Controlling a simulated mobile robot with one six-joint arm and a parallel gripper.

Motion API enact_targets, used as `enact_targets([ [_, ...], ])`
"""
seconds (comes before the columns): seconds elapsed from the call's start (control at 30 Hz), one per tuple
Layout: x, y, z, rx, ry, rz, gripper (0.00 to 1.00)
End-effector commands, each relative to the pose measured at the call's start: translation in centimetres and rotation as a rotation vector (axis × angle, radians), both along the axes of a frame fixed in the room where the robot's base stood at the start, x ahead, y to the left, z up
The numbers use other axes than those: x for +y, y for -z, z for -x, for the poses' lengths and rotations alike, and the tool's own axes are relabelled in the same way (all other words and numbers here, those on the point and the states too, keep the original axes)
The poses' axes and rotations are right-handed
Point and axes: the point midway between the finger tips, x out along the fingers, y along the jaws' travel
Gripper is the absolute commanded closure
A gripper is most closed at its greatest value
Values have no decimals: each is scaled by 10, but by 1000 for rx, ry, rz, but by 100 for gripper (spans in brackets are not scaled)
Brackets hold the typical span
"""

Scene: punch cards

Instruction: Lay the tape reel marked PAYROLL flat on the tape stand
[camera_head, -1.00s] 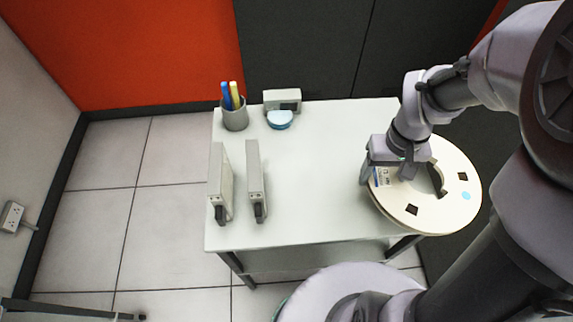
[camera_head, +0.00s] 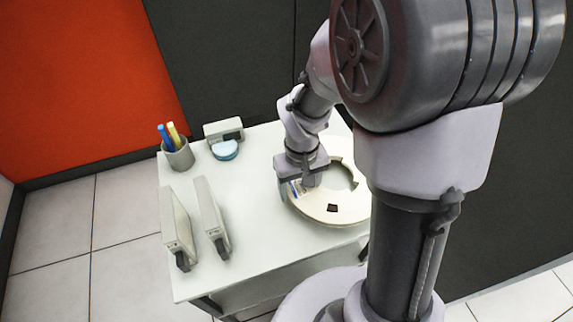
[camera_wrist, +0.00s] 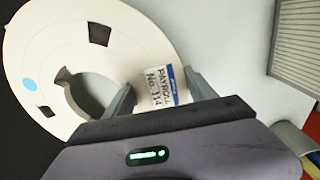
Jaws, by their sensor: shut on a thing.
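A flat cream tape reel (camera_head: 322,211) with dark square openings is held over the right end of a white-topped table (camera_head: 245,240). Its label in the wrist view reads PAYROLL No. 114. The reel (camera_wrist: 60,38) extends to the left there, with a blue dot and an open centre. My gripper (camera_head: 296,190) is shut on the reel's rim at the label; its fingers (camera_wrist: 160,92) lie either side of it. My arm hides the reel's right side in the head view. I cannot tell how high the reel is above the tabletop, nor make out a separate tape stand.
Two upright pale cases (camera_head: 177,228) (camera_head: 211,218) stand on the table's left. A pen cup (camera_head: 179,155), a small grey box (camera_head: 223,130) and a light-blue round item (camera_head: 225,150) stand at the back. The tabletop between the cases and reel is clear.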

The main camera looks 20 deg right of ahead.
Motion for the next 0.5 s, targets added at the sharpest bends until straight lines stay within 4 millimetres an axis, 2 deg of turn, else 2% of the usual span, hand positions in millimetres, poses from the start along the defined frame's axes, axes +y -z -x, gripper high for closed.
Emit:
enact_targets([
  [0.13, 6, 6, -11, 0, 1, 0, 100],
  [0.33, 6, 39, -11, 1, 1, 0, 100],
  [0.5, 6, 35, -11, 0, 1, 0, 100],
])
